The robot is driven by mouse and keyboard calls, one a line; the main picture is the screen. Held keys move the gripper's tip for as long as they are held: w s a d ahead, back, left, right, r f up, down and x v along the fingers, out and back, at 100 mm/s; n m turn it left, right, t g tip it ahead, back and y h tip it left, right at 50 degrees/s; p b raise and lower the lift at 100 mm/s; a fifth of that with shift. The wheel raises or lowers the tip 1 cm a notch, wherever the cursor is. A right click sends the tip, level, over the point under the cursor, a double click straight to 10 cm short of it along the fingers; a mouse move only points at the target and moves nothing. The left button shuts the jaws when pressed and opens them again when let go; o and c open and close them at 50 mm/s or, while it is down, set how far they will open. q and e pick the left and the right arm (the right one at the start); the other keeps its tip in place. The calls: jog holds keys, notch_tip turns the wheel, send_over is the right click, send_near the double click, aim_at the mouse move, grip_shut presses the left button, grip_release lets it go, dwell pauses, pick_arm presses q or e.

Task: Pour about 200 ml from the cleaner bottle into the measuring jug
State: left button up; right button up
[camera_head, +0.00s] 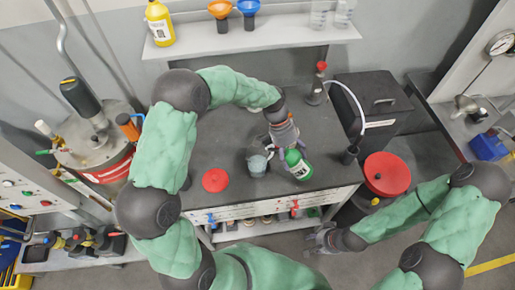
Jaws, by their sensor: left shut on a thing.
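My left gripper (287,143) is over the bench and shut on a green bottle with a white label (299,167). The bottle looks tilted; its mouth is hard to make out. A small grey-blue jug (257,163) stands on the bench just left of the bottle, close to it. I cannot tell whether they touch, nor how much liquid the jug holds. My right gripper (318,240) is low, in front of the bench's front edge, away from both; its fingers are too small to read.
The dark bench top (225,155) bears a red disc (215,180) and a red-topped bottle (318,84). A black case (372,95) and a red-lidded drum (387,174) are to the right. The back shelf (285,36) holds a yellow bottle (159,24), funnels and clear vessels.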

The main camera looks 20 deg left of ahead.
aim_at(302, 160)
pick_arm(q)
jog(key=shift+w+d+f+y, duration=0.2)
jog(key=shift+d+f+y, duration=0.45)
jog(key=shift+f+y, duration=0.25)
jog(key=shift+w+d+r+g+y+p, duration=0.15)
jog(key=shift+d+g+y+p, duration=0.3)
jog(key=shift+y+p, duration=0.45)
jog(key=shift+w+d+f+n+y, duration=0.2)
jog(key=shift+d+n+y, duration=0.25)
jog(key=shift+y, duration=0.55)
jog(key=shift+w+d+f+g+y, duration=0.1)
jog(key=shift+d+f+g+y, duration=0.2)
jog(key=shift+y, duration=0.6)
